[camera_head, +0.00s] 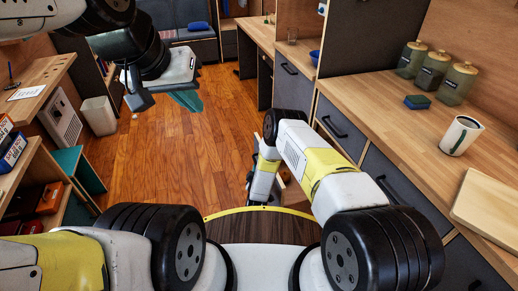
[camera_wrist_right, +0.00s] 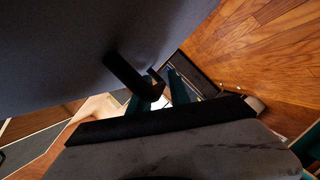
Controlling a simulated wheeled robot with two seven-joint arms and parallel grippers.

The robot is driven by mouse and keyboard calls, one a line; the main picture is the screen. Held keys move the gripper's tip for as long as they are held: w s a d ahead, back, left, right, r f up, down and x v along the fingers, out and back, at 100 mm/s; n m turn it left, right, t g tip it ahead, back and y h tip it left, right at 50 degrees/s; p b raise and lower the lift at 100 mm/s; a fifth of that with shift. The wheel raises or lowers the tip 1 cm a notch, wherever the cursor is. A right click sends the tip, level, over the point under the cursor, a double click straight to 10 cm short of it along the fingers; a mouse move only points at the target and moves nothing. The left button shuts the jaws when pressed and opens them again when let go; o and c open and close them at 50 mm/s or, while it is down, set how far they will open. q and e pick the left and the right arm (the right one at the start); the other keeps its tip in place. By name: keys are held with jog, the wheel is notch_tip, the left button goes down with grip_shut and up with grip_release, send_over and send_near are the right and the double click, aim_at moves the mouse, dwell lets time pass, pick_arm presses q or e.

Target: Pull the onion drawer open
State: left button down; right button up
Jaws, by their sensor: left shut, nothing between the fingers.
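Grey drawer fronts with black handles line the right side of the head view, one with its handle (camera_head: 334,127) below the counter. I cannot tell which is the onion drawer. In the right wrist view a grey front (camera_wrist_right: 75,45) with a black bar handle (camera_wrist_right: 128,73) fills the upper left. My right gripper (camera_wrist_right: 158,97) has its teal fingers on either side of the handle's near end; I cannot tell whether they touch it. In the head view its fingers are hidden behind my arm. My left gripper (camera_head: 188,99) is shut and empty, over the floor at upper left.
A wooden counter (camera_head: 400,135) on the right holds jars (camera_head: 457,83), a blue sponge (camera_head: 417,102), a white mug (camera_head: 461,135) and a cutting board (camera_head: 485,205). A shelf (camera_head: 40,80) and a white bin (camera_head: 99,115) stand on the left. The wood floor (camera_head: 150,160) between is clear.

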jog(key=shift+o, duration=0.4)
jog(key=v, duration=0.7)
jog(key=shift+s, duration=0.4)
